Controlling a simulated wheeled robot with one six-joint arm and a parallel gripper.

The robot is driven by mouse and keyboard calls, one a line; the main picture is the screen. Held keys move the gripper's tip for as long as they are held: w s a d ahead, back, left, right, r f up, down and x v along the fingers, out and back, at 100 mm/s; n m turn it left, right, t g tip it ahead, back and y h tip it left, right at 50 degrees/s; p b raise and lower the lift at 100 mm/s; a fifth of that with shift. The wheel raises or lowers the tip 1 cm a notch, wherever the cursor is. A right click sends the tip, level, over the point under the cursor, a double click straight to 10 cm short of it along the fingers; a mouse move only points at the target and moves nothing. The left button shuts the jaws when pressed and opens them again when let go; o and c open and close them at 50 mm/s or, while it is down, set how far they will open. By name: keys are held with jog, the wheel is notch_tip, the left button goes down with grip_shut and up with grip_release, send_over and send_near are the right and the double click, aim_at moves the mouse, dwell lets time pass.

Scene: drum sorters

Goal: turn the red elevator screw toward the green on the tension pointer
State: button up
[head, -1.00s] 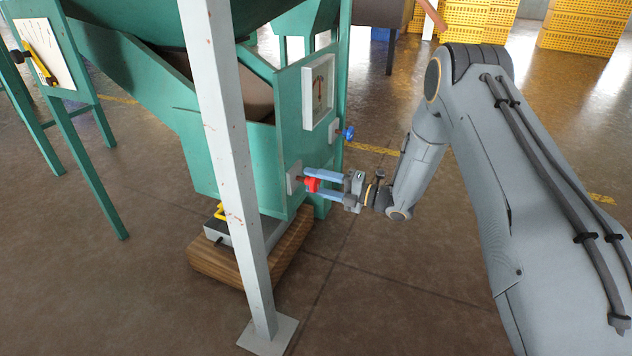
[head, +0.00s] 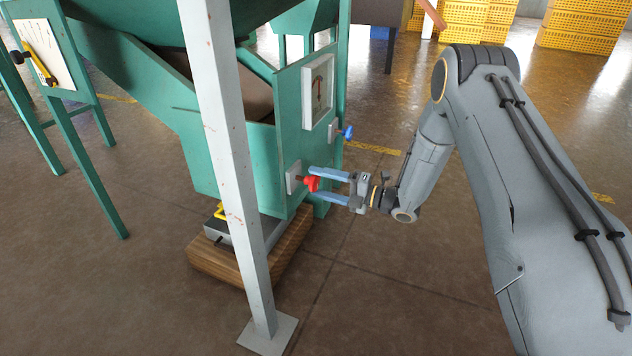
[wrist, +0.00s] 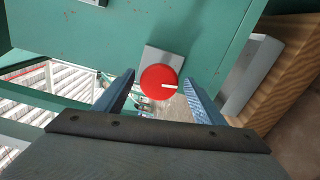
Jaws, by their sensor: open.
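The red elevator screw (head: 311,183) sits on a pale plate low on the green machine's side panel. In the wrist view the fingers (wrist: 162,88) stand apart on either side of and below the knob, with gaps visible. The tension pointer dial (head: 319,92) is a white panel above the screw; its needle stands close to upright, and its colours are too small to read.
A blue knob (head: 347,132) sticks out above and right of the red one. A white post (head: 236,180) stands in front of the machine. A wooden block (head: 285,245) lies under it. Yellow crates (head: 580,28) are stacked at the back. Floor to the right is open.

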jog(key=p+v, duration=0.1)
jog(key=v, duration=0.5)
dwell(0.3)
